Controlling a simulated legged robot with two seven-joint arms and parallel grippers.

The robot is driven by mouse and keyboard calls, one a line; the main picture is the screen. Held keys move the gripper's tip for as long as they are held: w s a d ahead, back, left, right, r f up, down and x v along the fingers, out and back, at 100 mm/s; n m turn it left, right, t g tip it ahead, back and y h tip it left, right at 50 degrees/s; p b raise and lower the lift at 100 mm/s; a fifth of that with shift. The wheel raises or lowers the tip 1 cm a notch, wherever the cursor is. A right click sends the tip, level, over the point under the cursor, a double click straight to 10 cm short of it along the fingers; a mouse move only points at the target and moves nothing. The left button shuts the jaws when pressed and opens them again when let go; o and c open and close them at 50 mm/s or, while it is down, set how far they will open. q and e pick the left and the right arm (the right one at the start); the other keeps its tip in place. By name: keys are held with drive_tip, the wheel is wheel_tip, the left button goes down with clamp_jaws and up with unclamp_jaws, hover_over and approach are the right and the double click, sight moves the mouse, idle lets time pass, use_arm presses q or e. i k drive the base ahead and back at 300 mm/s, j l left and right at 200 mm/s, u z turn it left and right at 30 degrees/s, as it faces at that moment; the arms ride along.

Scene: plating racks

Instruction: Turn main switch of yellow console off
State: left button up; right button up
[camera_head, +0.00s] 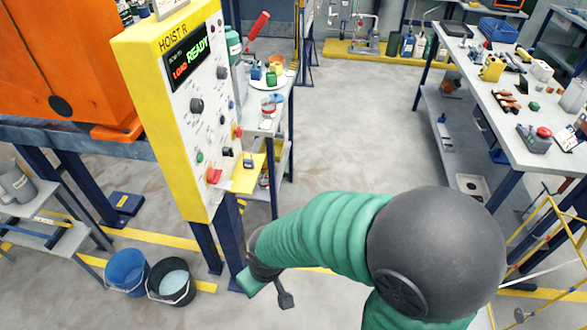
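The yellow console (160,95) stands left of centre, labelled HOIST R. Its lit display (187,58) reads LOAD READY. Its white panel carries several knobs and buttons, among them a black rotary knob (196,105) and a red switch (214,176) near the bottom. The labels are too small to read, so I cannot tell which control is the main switch. My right arm, green with a dark joint, reaches in from the lower right. My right gripper (268,287) hangs below and right of the console, apart from it. Its finger opening is unclear. My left gripper is out of view.
A small table (270,125) with bottles and cups stands close behind the console's right side. A blue bucket (126,272) and a black bucket (171,282) sit on the floor at lower left. A cluttered workbench (490,75) is at right. The middle floor is clear.

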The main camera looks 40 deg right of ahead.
sight(214, 175)
drive_tip(key=z, duration=0.8)
drive_tip(key=i+l+u, duration=0.1)
drive_tip(key=l, duration=0.25)
drive_tip(key=i+l, duration=0.25)
drive_tip(key=i+l+u, duration=0.15)
drive_tip(key=l, duration=0.25)
drive_tip(key=i+l, duration=0.2)
drive_tip(key=l, duration=0.2)
drive_tip(key=j+u, duration=0.05)
